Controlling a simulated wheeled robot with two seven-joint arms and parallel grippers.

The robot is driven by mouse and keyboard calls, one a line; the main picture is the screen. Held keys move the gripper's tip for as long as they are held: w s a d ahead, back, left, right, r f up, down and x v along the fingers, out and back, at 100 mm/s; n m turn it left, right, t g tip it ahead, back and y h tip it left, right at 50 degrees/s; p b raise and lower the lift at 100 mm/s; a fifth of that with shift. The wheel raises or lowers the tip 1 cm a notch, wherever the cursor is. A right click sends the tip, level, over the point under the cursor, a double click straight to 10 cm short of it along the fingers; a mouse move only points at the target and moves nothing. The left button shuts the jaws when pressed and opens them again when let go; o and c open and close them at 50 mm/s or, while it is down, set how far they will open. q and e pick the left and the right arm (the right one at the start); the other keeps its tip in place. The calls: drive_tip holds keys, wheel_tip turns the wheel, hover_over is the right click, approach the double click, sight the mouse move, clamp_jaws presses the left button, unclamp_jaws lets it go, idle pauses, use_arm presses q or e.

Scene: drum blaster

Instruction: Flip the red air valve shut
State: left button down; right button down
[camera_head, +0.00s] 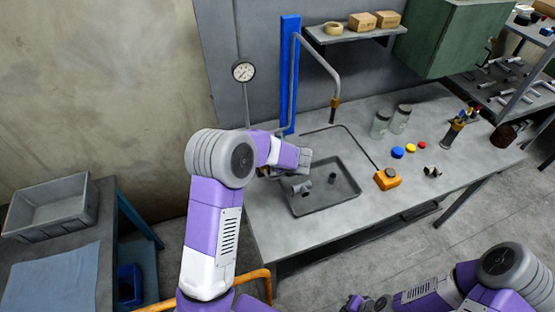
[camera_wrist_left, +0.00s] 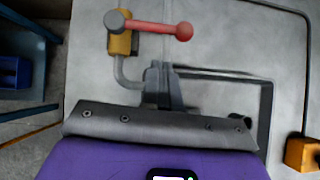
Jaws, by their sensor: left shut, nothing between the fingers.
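The red air valve shows in the left wrist view: a red lever with a ball end (camera_wrist_left: 155,29) on a brass-yellow body (camera_wrist_left: 120,43). The lever points right from its grey pivot, across the line of the body. A grey pipe bends out below the body. My left gripper (camera_wrist_left: 163,75) is shut and empty, just below the lever in that view, with a visible gap to it. In the head view my left gripper (camera_head: 304,160) is over the bench's left part, and the arm and gripper largely hide the valve.
A dark tray (camera_head: 350,194) with small fittings lies by my left gripper. A blue post (camera_head: 290,75) with a bent pipe and a gauge (camera_head: 243,71) stand behind. An orange block (camera_head: 387,180), jars and coloured caps are to the right.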

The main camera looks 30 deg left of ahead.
use_arm(q)
drive_tip(key=p+v, duration=0.1)
drive_tip(key=v, duration=0.9)
drive_tip(key=shift+w, duration=0.1)
